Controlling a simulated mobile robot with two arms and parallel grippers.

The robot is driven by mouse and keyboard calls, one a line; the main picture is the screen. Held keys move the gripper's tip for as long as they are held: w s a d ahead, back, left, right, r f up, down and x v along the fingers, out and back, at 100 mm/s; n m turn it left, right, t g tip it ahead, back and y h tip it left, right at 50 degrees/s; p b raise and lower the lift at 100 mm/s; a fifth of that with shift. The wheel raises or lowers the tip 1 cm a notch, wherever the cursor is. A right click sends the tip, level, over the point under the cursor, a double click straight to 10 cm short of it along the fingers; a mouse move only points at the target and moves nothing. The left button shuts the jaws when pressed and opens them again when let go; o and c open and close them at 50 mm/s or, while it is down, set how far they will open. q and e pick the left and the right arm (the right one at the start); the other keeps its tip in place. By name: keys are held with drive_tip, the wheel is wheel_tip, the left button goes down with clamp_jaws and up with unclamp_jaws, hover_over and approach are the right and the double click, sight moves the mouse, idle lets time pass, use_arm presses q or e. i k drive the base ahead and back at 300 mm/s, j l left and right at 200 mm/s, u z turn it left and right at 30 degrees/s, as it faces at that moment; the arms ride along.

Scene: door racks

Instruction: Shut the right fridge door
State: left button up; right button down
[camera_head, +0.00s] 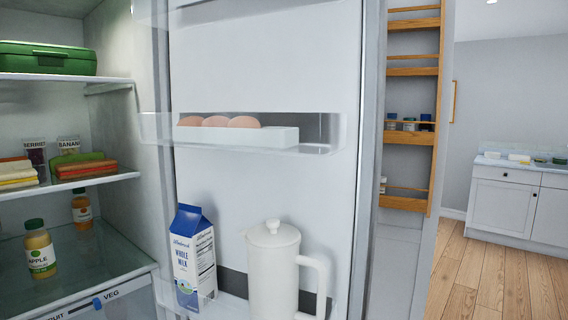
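The right fridge door (270,80) stands open, with its inner side facing me and filling the middle of the head view. Its middle rack (318,140) holds several brown eggs (216,121) in a pale tray. Its lower rack holds a blue and white milk carton (193,258) and a white lidded pitcher (273,270), both upright. The open fridge interior (112,235) shows to the left of the door. Neither of my grippers is in view, and the door's bottom edge is cut off by the frame.
Wooden door racks (411,137) stand beyond the door. Bare wood floor (495,275) and a white cabinet (505,205) are at the right.

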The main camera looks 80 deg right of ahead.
sight(318, 67)
drive_tip(key=k+l, duration=0.1)
drive_tip(key=l, duration=0.3)
drive_tip(key=k+l, duration=0.15)
drive_tip(key=l, duration=0.25)
drive_tip(key=k+l, duration=0.1)
drive_tip(key=l, duration=0.3)
drive_tip(key=k+l, duration=0.1)
drive_tip(key=l, duration=0.3)
drive_tip(key=k+l+u, duration=0.1)
drive_tip(key=l, duration=0.3)
drive_tip(key=k+l, duration=0.2)
drive_tip(key=l, duration=0.2)
drive_tip(key=k+l, duration=0.1)
drive_tip(key=l, duration=0.3)
drive_tip(key=k+l, duration=0.15)
drive_tip(key=l, duration=0.25)
